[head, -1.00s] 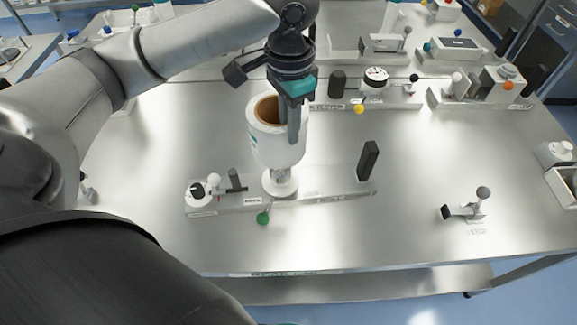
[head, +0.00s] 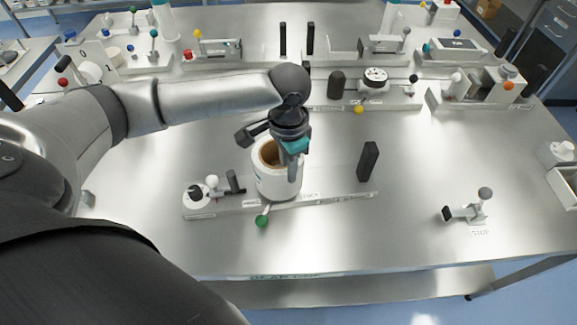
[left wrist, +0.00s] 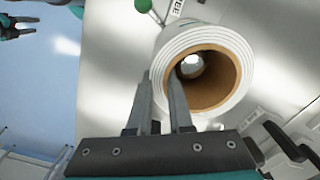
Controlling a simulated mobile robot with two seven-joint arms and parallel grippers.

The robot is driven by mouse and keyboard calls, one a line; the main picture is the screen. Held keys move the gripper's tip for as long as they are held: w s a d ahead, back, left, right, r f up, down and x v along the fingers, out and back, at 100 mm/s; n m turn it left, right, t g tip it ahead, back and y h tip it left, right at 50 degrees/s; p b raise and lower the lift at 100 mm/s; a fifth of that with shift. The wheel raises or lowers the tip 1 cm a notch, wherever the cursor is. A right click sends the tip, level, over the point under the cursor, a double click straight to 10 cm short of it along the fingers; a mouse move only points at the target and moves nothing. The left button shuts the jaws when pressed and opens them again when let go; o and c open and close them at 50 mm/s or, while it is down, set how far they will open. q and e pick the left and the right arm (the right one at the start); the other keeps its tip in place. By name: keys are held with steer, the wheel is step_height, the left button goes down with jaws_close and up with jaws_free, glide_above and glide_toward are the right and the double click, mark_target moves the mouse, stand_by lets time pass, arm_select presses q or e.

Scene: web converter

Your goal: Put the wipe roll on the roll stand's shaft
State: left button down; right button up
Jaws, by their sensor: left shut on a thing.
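The white wipe roll (head: 276,186), with a brown cardboard core, stands about upright over the roll stand (head: 335,194), where the shaft was visible before. My left gripper (head: 287,163) is shut on the roll's wall from above. In the left wrist view, one finger (left wrist: 164,88) lies inside the core of the roll (left wrist: 243,75) and the other outside. A pale round spot shows deep in the core, probably the shaft's end. The shaft's sides are hidden, and I cannot tell whether the roll rests on the base. A dark gripper-like shape, probably my right gripper (left wrist: 17,27), is at the wrist view's upper left.
A green ball knob (head: 262,221) sits at the stand's front edge. A black post (head: 368,161) rises at its right, and a small white-and-black unit (head: 198,194) is at its left. A small lever fixture (head: 470,208) stands farther right. Several devices line the table's back.

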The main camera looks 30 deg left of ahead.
arm_select(q)
steer(key=c, duration=0.8)
jaws_free()
steer(key=shift+f, duration=0.1)
step_height(320, 180, up, 12)
steer(key=shift+r+p, duration=0.15)
steer(key=shift+p, duration=0.25)
